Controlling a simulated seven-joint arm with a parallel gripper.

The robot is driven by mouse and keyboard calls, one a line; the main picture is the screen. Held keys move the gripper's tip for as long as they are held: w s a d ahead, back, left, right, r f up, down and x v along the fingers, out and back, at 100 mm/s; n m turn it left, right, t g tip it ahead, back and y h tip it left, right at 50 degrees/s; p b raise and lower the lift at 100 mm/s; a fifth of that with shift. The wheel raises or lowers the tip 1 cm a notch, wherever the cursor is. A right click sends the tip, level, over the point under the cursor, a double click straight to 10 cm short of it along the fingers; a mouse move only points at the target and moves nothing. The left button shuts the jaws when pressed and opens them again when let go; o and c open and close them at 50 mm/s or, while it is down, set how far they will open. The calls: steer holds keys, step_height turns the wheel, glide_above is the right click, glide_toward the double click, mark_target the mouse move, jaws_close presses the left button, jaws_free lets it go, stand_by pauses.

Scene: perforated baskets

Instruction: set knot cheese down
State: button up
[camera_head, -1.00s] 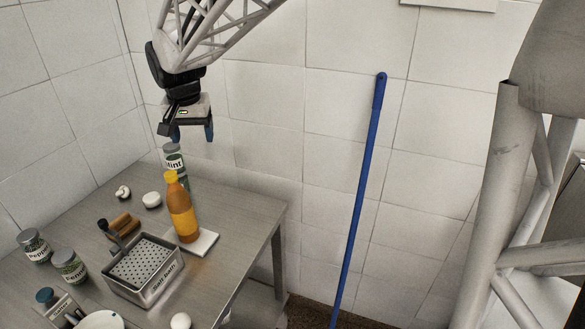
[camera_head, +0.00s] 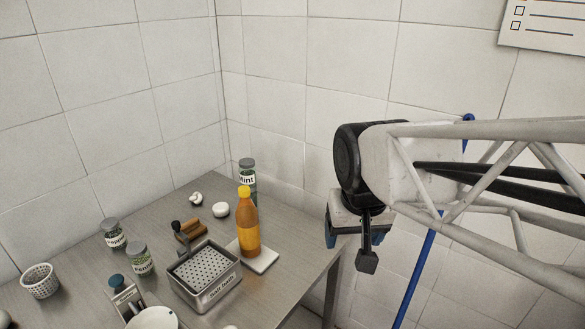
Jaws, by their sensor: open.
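A small white knotted piece (camera_head: 196,198), which looks like the knot cheese, lies on the steel table (camera_head: 150,228) near its back corner. A rounder white piece (camera_head: 221,209) lies just to its right, apart from it. My gripper (camera_head: 356,238) is open, with nothing seen between its fingers. It is in the air to the right of the table, well away from both white pieces. Its fingers are partly hidden by my wrist.
An orange bottle (camera_head: 247,230) stands on a white board (camera_head: 262,259), with a mint jar (camera_head: 247,176) behind. A perforated steel basket (camera_head: 207,291), two pepper jars (camera_head: 113,234) (camera_head: 140,259) and a white perforated basket (camera_head: 40,281) stand nearer. A blue pole (camera_head: 417,275) stands right.

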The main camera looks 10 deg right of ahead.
steer(key=s+d+f, duration=0.1)
steer(key=s+f, duration=0.1)
steer(key=s, duration=0.4)
steer(key=shift+d+f+n, duration=0.15)
steer(key=shift+f+n, duration=0.15)
stand_by(0.9)
